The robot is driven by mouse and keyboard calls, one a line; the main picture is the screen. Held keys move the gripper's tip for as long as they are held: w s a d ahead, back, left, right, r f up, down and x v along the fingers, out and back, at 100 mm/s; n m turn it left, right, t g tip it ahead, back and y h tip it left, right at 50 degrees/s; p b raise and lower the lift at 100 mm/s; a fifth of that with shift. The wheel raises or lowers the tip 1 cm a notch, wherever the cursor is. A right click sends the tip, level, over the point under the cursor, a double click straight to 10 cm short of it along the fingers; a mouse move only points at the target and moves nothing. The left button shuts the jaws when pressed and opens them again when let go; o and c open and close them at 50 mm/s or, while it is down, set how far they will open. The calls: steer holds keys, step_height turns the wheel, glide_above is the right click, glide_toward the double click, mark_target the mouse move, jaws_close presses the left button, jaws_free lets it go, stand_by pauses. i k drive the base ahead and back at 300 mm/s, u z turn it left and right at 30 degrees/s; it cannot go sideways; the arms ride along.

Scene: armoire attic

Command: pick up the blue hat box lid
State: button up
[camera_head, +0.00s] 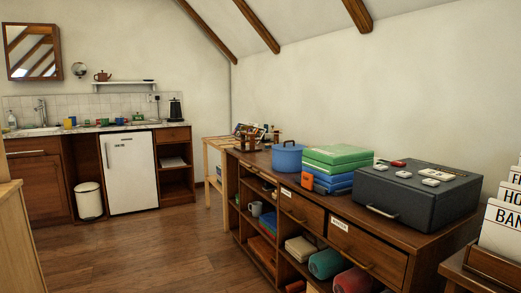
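A round blue box (287,160) stands on the long wooden sideboard (262,160), towards its far end. Its flat blue top (287,147) looks like a lid, with a small dark knob or handle at the back edge. I cannot tell from here whether the lid is separate from the box. My gripper is not in view.
Right of the blue box are stacked green and blue boxes (337,158) with an orange item (307,182) in front. A dark grey case (415,190) stands further right. A wooden table (215,150) is behind. The wooden floor (150,250) in front is clear.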

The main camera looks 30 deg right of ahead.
mark_target(282, 148)
steer(key=i, duration=3.75)
steer(key=z, duration=2.6)
